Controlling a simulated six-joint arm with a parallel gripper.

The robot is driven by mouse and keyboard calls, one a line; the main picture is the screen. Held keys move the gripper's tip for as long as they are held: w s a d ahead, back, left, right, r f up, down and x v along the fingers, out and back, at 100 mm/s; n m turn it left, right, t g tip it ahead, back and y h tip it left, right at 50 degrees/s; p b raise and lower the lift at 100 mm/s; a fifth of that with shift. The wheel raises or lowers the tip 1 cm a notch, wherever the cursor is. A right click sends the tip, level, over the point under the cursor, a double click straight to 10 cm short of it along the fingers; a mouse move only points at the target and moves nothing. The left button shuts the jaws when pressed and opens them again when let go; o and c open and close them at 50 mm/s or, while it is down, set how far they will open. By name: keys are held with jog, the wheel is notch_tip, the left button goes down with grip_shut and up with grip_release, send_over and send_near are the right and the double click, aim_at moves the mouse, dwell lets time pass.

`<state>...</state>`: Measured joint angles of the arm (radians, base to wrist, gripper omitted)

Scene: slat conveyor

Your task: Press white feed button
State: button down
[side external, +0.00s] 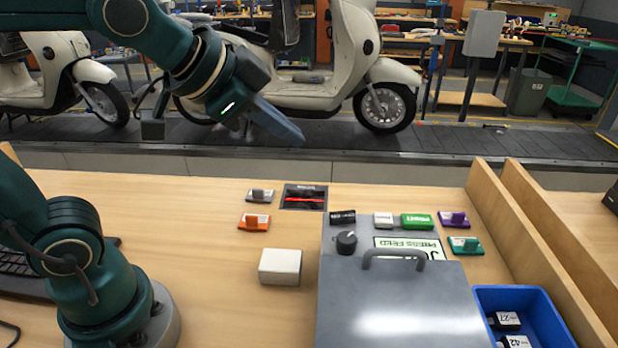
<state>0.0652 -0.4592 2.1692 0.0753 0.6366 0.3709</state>
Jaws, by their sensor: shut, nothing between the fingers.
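The white feed button (384,219) sits on the top panel of a grey machine (400,300). It is between a black button (342,217) and a green button marked PRINT (417,221). My gripper (294,136) is shut and empty. It is in the air above and to the left of the buttons in the picture, apart from the machine.
A black knob (346,242) and a lid handle (394,259) stand up from the machine. A white block (280,267), an orange tag (254,222) and a black unit with a red line (304,197) are left. A blue bin (560,328) stands right, near wooden dividers (510,225).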

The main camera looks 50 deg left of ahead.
jog(key=w+d+m+h, duration=0.1)
jog(key=w+d+m, duration=0.3)
jog(key=w, duration=0.5)
jog(key=m, duration=0.1)
send_over(377, 219)
notch_tip(377, 219, down, 4)
jog(key=shift+r, duration=0.25)
jog(key=shift+f, duration=0.1)
jog(key=shift+f, duration=4.3)
jog(key=shift+f, duration=0.4)
